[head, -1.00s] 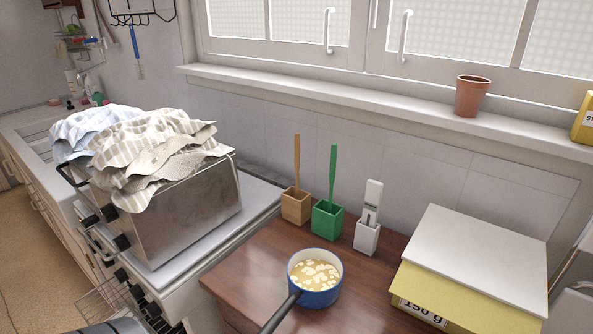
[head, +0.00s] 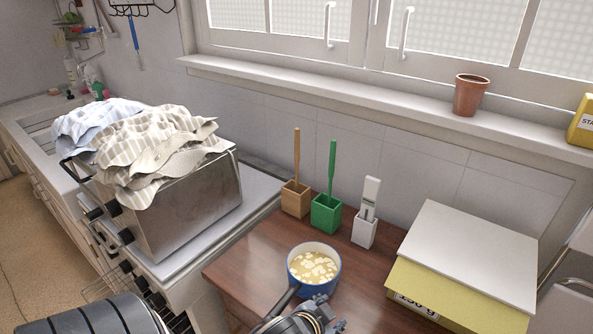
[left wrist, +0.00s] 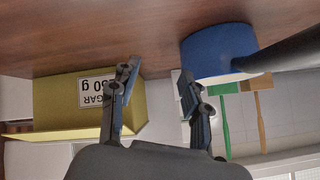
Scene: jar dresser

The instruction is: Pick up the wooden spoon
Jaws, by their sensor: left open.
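The wooden spoon (head: 297,152) stands upright in a tan wooden holder (head: 295,199) at the back left of the brown dresser top; only its handle shows. In the left wrist view, which is upside down, the spoon (left wrist: 262,122) is at the right, beyond the blue pot. My left gripper (head: 328,308) is at the bottom of the head view, in front of the pot and well short of the spoon. In the left wrist view the gripper's two fingers (left wrist: 158,74) are apart with nothing between them. My right gripper is not in view.
A blue pot (head: 327,279) of yellowish food stands between my left gripper and the holders. A green holder (head: 326,216) and a white holder (head: 364,232) stand right of the spoon. A yellow box (head: 440,297) with a white top is at the right, a cloth-covered metal appliance (head: 190,212) at the left.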

